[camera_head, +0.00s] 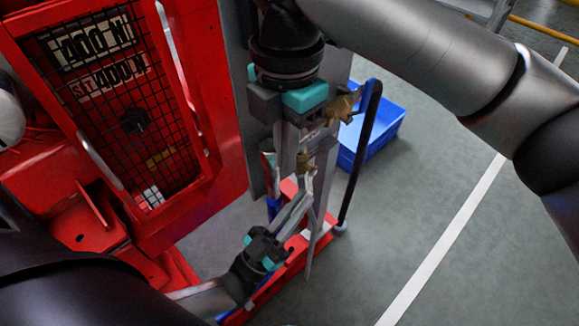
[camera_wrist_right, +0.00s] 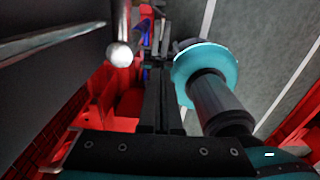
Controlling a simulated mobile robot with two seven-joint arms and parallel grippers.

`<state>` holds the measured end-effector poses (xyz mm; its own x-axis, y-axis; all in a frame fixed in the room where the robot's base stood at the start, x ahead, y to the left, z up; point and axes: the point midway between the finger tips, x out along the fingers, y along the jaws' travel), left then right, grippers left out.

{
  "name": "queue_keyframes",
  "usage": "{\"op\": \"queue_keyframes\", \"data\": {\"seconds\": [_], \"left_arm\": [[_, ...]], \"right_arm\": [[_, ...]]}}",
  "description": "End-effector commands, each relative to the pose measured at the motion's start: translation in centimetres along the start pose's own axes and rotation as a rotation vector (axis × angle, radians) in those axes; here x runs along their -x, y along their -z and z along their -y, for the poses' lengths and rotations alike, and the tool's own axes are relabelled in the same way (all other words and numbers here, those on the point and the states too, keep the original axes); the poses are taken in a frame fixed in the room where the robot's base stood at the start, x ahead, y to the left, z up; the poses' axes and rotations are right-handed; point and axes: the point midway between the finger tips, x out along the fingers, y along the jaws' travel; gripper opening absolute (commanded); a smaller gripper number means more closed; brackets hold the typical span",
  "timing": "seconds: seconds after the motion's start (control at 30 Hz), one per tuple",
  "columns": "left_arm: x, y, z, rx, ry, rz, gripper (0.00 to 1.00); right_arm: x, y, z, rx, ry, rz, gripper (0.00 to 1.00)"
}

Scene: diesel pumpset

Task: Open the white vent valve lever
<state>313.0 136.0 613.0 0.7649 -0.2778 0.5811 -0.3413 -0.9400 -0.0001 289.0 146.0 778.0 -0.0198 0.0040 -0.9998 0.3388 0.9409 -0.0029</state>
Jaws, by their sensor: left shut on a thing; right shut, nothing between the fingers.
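A small brass valve (camera_head: 304,163) with a pale, whitish lever (camera_head: 307,181) just below it shows in the middle of the head view. My left gripper (camera_head: 303,194) reaches up from below and is shut on the lever's lower end; its fingertips partly cover it. My right gripper (camera_head: 287,172) hangs down from above, just left of the brass valve. Its fingers are closed together with nothing between them. In the right wrist view the closed dark fingers (camera_wrist_right: 160,90) point away from the camera. I cannot make out the lever there.
A larger brass valve (camera_head: 340,108) sits right of my right gripper, near a dark curved hose (camera_head: 359,150). A red machine with a mesh guard (camera_head: 128,120) fills the left. A blue crate (camera_head: 378,138) stands behind. A ball-ended metal rod (camera_wrist_right: 120,53) is close in the wrist view. Floor at right is clear.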

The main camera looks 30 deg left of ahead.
Motion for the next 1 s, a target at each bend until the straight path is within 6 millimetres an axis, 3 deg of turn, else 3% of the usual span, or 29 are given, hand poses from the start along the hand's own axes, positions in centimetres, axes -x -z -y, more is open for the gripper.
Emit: {"op": "queue_keyframes", "data": {"seconds": [0.43,0.5,0.7,1.0], "left_arm": [[0.2,-0.2,-0.1,0.001,-0.001,0.008,0.00],[0.2,-0.2,-0.1,0.001,-0.001,0.008,0.00],[0.2,-0.2,-0.1,0.001,-0.001,0.008,0.00],[0.2,-0.2,-0.1,0.001,-0.001,0.008,0.00]], "right_arm": [[-9.3,0.1,0.1,-0.002,0.001,-0.005,0.00],[-10.1,-0.8,0.0,-0.007,-0.001,-0.003,0.00],[-11.7,-2.0,0.0,-0.005,-0.001,-0.003,0.00],[-12.1,-2.3,0.0,-0.003,-0.003,-0.003,0.00]]}}
